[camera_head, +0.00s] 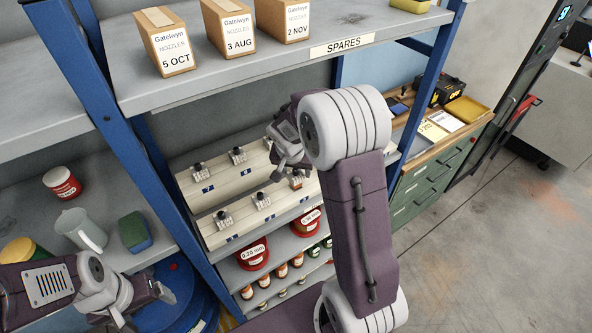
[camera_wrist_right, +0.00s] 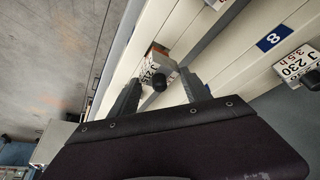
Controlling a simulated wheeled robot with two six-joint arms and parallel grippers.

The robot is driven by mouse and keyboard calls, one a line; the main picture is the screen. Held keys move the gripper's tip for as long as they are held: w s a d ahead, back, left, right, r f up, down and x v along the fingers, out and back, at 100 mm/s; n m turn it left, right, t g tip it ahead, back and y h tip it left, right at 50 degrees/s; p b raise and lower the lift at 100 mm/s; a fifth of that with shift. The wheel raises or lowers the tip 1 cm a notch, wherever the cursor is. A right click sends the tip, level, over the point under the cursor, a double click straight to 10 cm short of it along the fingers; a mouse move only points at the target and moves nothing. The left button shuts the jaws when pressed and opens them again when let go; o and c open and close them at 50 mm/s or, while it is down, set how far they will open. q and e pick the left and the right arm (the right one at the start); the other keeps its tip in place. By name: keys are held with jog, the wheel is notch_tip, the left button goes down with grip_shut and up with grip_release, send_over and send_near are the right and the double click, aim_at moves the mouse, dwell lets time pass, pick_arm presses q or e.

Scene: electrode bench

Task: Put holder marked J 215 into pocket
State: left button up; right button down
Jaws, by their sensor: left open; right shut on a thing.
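The holder marked J 215 (camera_wrist_right: 153,69) has a white label and a dark round knob. In the right wrist view it sits between the fingers of my right gripper (camera_wrist_right: 160,92), which is shut on it. It is at the cream rack's edge; whether it touches the rack or is seated in a pocket I cannot tell. My left gripper (camera_head: 146,308) is open and empty at the lower left.
A holder marked J 230 (camera_wrist_right: 297,65) stands near a blue 8 plate (camera_wrist_right: 274,38). Other holders (camera_head: 225,218) stand along two rack tiers. The SPARES shelf (camera_head: 270,60) with boxes is above; red tubs (camera_head: 253,253) are below. A blue post (camera_head: 150,175) stands left of the rack.

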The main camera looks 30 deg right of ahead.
jog(key=shift+w, duration=0.15)
jog(key=shift+f+b, duration=1.6)
jog(key=shift+b, duration=0.3)
jog(key=shift+c, duration=2.1)
grip_release()
jog(key=v, duration=0.9)
jog(key=shift+b, duration=0.45)
jog(key=shift+a, duration=0.15)
